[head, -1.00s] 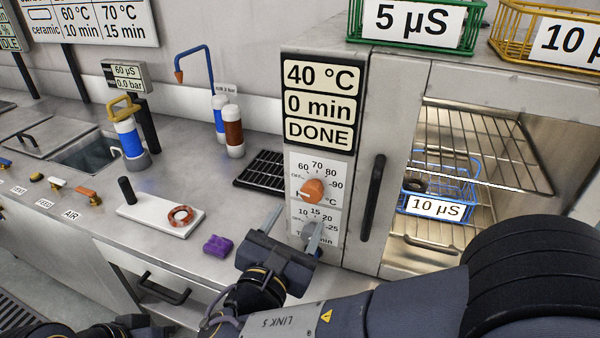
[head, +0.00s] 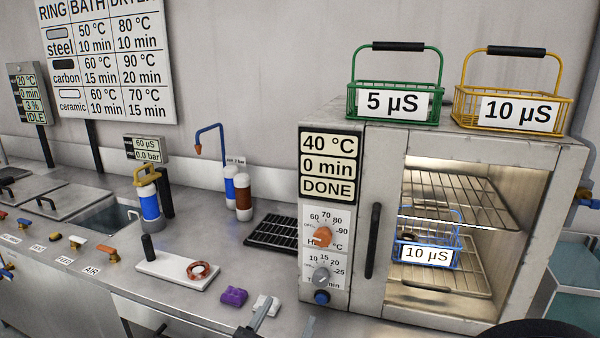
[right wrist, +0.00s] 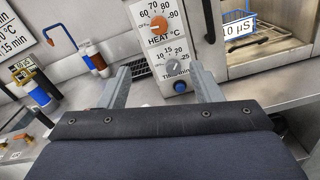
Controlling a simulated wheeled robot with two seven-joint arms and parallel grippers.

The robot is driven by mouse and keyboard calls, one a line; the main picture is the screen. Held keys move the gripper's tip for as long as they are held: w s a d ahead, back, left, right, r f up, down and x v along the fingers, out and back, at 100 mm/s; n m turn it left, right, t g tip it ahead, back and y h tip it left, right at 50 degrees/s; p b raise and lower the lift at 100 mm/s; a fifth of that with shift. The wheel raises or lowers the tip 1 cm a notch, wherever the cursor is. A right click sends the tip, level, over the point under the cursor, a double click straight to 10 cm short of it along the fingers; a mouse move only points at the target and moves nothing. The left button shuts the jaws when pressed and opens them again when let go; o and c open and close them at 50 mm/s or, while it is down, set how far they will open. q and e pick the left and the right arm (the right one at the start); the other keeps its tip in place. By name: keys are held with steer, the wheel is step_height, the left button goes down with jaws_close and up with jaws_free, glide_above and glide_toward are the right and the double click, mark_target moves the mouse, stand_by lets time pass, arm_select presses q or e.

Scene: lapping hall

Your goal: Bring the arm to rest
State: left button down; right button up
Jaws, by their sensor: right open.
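My right gripper (head: 292,314) shows at the bottom of the head view, low in front of the dryer's control panel. Its two fingers stand apart with nothing between them, as the right wrist view (right wrist: 160,82) also shows. The dryer (head: 385,160) reads 40 °C, 0 min, DONE. Its orange heat knob (head: 322,237) and grey timer knob (head: 321,276) sit above a blue button (head: 321,297). A blue basket (head: 428,246) labelled 10 µS stands on a rack inside, seen through the dryer's front. My left gripper is out of view.
A green basket (head: 394,103) and a yellow basket (head: 512,108) stand on top of the dryer. On the bench are a white plate (head: 160,270) with a copper-coloured ring (head: 198,271), a purple block (head: 233,296), a white block (head: 266,305) and a black grid (head: 273,232).

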steer(key=s+d+f+m+g+p, duration=0.15)
steer(key=d+m+g, duration=0.25)
steer(key=d, duration=0.4)
steer(key=s+d+f+m+g, duration=0.25)
steer(key=d+m+g, duration=0.2)
steer(key=d, duration=0.25)
steer(key=s+d+f+m+g+p, duration=0.1)
steer(key=d+f+m+g, duration=0.3)
steer(key=d, duration=0.4)
steer(key=s+r+m+t+y+p, duration=0.1)
steer(key=s+m+y, duration=0.8)
steer(key=m, duration=0.9)
steer(key=shift+s+r+m+p, duration=0.35)
steer(key=shift+s+r+p, duration=0.35)
steer(key=shift+s+r, duration=0.15)
